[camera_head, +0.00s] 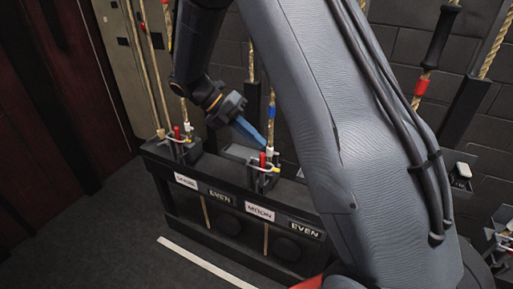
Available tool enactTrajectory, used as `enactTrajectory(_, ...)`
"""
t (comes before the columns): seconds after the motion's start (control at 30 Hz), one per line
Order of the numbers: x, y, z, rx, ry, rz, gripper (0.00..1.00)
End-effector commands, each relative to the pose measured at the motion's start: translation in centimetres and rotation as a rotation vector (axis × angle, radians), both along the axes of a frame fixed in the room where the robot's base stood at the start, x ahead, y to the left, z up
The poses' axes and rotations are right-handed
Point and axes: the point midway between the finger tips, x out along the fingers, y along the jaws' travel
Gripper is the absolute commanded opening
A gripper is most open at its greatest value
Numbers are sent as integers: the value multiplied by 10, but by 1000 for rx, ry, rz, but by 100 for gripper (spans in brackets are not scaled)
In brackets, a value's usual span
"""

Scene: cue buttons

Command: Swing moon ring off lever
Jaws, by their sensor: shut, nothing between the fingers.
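My gripper (260,143) has blue fingers, shut and empty, pointing down to the right. Their tips are just above and left of the lever in the picture; contact cannot be told. My arm covers the area to the right.
A similar station with a red lever (177,132) and rope is to the left, above another label (187,182). Two EVEN labels (221,197) are also on the rail. More ropes stand against the dark brick wall (400,55). A white line (205,262) crosses the open floor.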

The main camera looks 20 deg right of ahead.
Motion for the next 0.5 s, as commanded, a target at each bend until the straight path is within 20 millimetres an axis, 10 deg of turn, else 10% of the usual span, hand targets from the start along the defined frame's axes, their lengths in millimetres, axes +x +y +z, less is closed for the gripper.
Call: enactTrajectory(0.5, -5, 1, 3, 7, -31, -31, 0)
